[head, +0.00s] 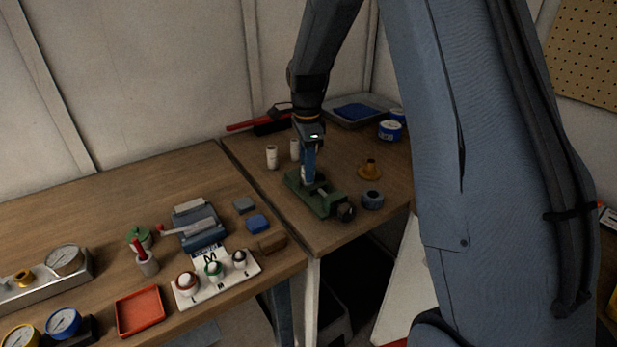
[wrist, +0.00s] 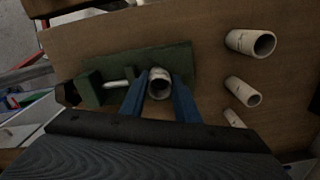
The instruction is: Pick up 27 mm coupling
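A short grey-white ring-shaped part (wrist: 160,84), which looks like the coupling, stands with its open end toward the wrist camera, at the green vise (wrist: 168,60). In the head view the vise (head: 321,203) stands on the right-hand bench, and the part is hidden by my gripper. My gripper (head: 308,178) points down over the vise. In the wrist view its two blue fingers (wrist: 160,92) lie on either side of the part, very close to it. Whether they touch it cannot be told. No size marking is legible.
A brass-coloured flanged part (head: 370,168) and a dark ring (head: 372,200) stand right of the vise. A grey tray (head: 345,122) and blue-white tins (head: 390,131) are behind.

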